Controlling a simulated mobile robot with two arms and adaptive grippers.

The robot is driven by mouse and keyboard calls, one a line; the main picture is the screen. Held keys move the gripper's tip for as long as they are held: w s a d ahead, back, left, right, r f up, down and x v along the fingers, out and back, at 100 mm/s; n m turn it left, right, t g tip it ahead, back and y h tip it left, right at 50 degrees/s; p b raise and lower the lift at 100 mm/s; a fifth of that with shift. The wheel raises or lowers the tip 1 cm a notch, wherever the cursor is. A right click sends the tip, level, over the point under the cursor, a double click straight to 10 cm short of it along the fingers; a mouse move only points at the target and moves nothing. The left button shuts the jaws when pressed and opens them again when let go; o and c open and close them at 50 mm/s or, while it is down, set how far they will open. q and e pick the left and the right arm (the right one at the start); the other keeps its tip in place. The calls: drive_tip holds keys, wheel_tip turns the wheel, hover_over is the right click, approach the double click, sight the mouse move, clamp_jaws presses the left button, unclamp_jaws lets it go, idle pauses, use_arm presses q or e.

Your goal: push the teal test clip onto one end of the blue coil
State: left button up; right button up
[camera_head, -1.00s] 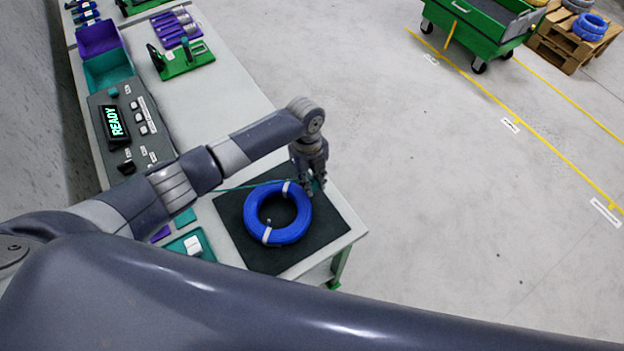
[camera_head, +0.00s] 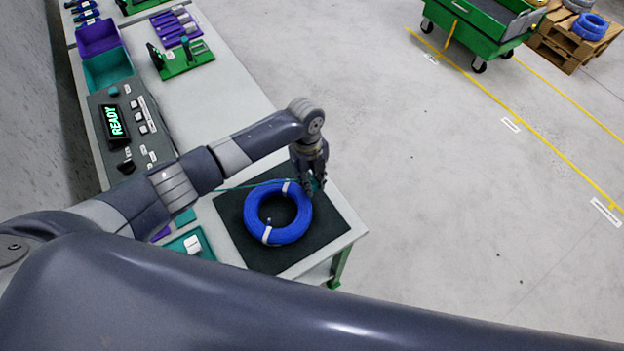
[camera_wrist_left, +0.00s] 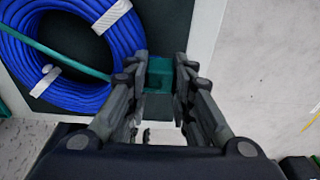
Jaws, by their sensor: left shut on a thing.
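The blue coil (camera_head: 278,213) lies flat on a black mat (camera_head: 239,239) near the bench's front corner, with white ties around it. It also shows at the upper left of the left wrist view (camera_wrist_left: 93,92). My left gripper (camera_head: 316,187) is at the coil's upper right side, shut on the teal test clip (camera_wrist_left: 159,76). The clip sits between the fingertips in the wrist view. A teal lead (camera_wrist_left: 62,60) runs across the coil toward the clip. I cannot make out whether the clip touches a coil end. My right gripper is not in view.
A test panel (camera_head: 128,130) with a lit READY display stands left on the bench (camera_head: 222,88). Purple (camera_head: 98,38) and teal bins (camera_head: 107,69) and a green fixture (camera_head: 186,60) are farther back. A teal tray (camera_head: 205,240) lies left of the mat. Open floor lies right.

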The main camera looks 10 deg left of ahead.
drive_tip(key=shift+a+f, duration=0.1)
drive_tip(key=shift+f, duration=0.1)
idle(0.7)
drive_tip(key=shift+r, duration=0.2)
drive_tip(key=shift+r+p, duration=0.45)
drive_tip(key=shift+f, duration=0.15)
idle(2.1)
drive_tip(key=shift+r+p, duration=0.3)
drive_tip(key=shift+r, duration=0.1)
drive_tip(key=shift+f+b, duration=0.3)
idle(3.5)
